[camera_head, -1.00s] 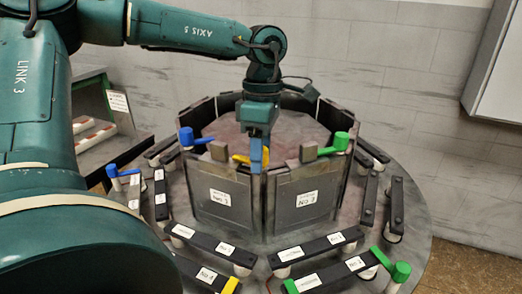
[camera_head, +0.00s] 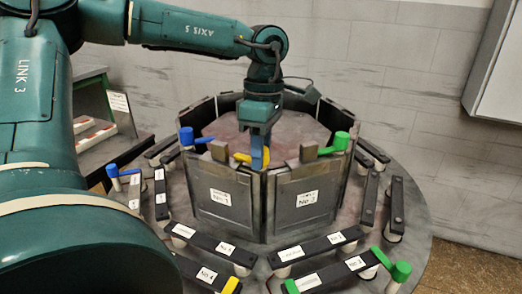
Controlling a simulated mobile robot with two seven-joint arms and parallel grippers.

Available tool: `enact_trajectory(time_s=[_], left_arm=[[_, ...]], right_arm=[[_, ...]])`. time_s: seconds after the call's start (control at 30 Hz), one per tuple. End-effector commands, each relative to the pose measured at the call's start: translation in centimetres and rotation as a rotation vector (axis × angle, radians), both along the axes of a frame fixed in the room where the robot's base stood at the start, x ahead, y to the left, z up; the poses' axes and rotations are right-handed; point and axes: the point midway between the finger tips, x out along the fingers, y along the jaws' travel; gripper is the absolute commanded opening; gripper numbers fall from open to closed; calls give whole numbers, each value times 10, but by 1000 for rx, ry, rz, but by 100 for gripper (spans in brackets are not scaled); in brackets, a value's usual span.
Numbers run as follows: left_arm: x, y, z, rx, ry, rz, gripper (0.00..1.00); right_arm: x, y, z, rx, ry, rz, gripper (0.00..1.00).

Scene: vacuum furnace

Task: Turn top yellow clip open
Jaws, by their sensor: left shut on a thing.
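The top yellow clip (camera_head: 243,157) lies at the upper edge of the furnace wall, near the joint between the panels No 1 (camera_head: 222,197) and No 3 (camera_head: 304,198). My left gripper (camera_head: 258,158) comes down from above with its blue fingers at the clip's right part and is shut on it. The fingers hide part of the clip. My right gripper does not show.
A blue clip (camera_head: 187,137) stands left on the rim and a green clip (camera_head: 340,142) right. Black bars with labels and clips ring the round base (camera_head: 420,216). A lower yellow clip (camera_head: 231,285) is at the front. A white cabinet (camera_head: 497,75) hangs at right.

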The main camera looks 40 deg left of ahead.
Motion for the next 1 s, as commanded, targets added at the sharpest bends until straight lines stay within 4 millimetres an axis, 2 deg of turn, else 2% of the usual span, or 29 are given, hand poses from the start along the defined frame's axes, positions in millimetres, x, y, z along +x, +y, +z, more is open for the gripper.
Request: enact_trajectory(time_s=[1.0], left_arm=[[1,0,2,4,-7,-918,6]], right_arm=[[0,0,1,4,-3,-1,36]])
